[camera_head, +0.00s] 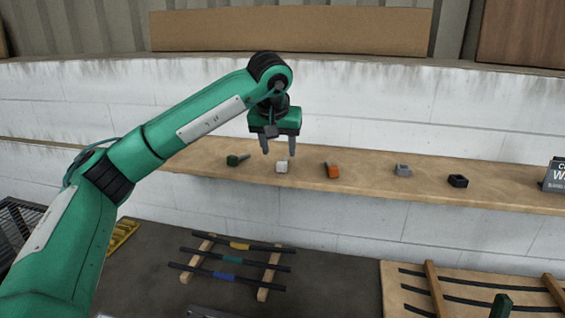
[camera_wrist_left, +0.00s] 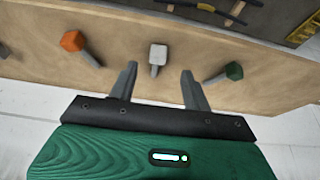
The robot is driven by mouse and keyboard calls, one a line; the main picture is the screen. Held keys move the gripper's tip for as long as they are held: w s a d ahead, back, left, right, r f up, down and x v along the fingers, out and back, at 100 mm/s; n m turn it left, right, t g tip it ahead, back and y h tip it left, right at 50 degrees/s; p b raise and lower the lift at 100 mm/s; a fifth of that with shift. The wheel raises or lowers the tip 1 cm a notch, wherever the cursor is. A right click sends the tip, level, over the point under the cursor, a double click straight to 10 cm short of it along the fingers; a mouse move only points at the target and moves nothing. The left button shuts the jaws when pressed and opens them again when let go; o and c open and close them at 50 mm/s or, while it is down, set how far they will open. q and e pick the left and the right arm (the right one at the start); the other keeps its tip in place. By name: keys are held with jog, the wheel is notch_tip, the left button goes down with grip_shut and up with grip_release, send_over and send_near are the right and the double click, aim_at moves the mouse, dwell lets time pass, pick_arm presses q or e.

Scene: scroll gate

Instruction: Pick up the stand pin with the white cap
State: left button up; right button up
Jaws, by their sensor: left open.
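The stand pin with the white cap (camera_head: 282,167) lies on the wooden shelf in the head view. It also shows in the left wrist view (camera_wrist_left: 158,54), its grey shank pointing toward my gripper. My left gripper (camera_head: 278,150) is open and empty, just above the white-capped pin. In the left wrist view its two fingers (camera_wrist_left: 157,82) point toward the pin, which appears between them and a little beyond the tips. I cannot tell the exact gap. My right gripper is not in view.
On the shelf (camera_head: 370,187), a green-capped pin (camera_head: 233,160) lies left and an orange-capped pin (camera_head: 332,171) right. A grey one (camera_head: 403,170), a black piece (camera_head: 458,181) and a dark sign (camera_head: 555,175) stand farther right. A white block wall rises behind.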

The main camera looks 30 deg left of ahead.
aim_at(281, 163)
pick_arm(q)
jog(key=shift+p+x, duration=1.4)
jog(key=shift+x, duration=0.7)
jog(key=shift+w+f, duration=0.25)
jog(key=shift+f, duration=0.2)
jog(key=shift+d, duration=0.1)
jog(key=shift+c, duration=0.2)
grip_shut()
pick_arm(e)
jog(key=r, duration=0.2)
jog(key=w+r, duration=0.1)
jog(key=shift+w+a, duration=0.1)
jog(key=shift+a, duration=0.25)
